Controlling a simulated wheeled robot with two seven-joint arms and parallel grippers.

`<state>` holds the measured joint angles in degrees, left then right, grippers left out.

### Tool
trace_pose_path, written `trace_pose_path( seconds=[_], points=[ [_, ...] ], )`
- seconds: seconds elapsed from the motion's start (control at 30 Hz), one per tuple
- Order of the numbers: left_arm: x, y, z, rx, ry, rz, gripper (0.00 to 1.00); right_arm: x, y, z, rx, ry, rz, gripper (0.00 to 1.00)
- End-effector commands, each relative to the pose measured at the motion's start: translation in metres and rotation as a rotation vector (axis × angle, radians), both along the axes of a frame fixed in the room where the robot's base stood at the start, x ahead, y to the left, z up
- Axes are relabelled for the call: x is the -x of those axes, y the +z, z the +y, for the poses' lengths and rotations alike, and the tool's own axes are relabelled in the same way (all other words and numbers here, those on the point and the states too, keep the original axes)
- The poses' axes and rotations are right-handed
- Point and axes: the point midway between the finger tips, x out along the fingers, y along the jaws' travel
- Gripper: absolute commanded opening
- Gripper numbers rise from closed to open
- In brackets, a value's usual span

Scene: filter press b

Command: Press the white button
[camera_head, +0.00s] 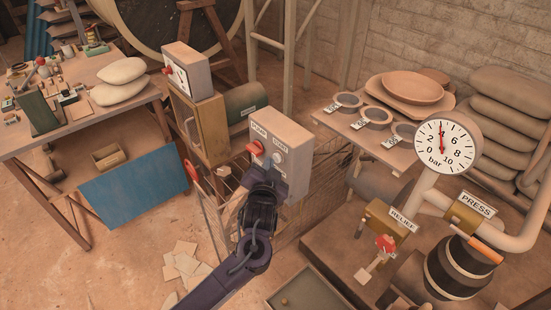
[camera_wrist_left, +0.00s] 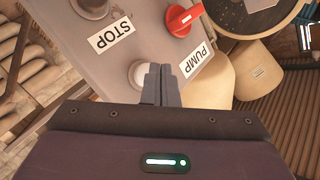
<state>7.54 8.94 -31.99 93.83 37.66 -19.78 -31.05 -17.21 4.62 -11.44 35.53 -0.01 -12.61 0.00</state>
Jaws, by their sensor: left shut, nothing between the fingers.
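The white button (camera_head: 277,157) sits under a label on the front of a grey control box (camera_head: 297,160). In the left wrist view the white button (camera_wrist_left: 138,74) is a pale disc in a round collar, partly hidden by my fingertips. My left gripper (camera_head: 271,171) is shut and empty, just below the button in the head view. In the left wrist view its fingertips (camera_wrist_left: 161,76) overlap the button's right edge; I cannot tell whether they touch it. My right gripper is not in view.
A red knob (camera_head: 255,147) beside the PUMP label is close to the button. A second round button (camera_wrist_left: 92,6) lies beyond the STOP label (camera_wrist_left: 110,33). A pressure gauge (camera_head: 448,144) and a red relief handle (camera_head: 385,244) stand right. A workbench (camera_head: 120,95) is left.

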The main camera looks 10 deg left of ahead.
Motion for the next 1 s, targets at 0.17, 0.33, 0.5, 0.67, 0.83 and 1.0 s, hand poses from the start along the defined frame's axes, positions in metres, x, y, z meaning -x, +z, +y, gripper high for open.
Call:
trace_pose_path(
  seconds=[0.17,0.33,0.5,0.67,0.83,1.0],
  points=[
    [-0.0015,0.0002,-0.0013,0.001,0.000,0.000,0.00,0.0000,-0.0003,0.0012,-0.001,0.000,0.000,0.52],
    [-0.0031,0.0001,-0.0026,0.001,0.000,0.000,0.00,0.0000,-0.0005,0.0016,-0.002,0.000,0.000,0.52],
    [-0.0046,-0.0002,-0.0039,0.001,0.000,0.000,0.00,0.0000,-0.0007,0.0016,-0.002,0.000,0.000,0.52],
    [-0.0062,-0.0003,-0.0050,0.000,0.000,0.000,0.00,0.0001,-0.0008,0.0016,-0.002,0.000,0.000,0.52],
    [-0.0079,0.0001,-0.0062,0.000,-0.001,-0.001,0.00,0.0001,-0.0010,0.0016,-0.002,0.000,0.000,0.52],
    [-0.0081,0.0003,-0.0064,0.000,-0.001,-0.001,0.00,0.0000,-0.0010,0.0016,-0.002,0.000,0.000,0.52]
  ],
)
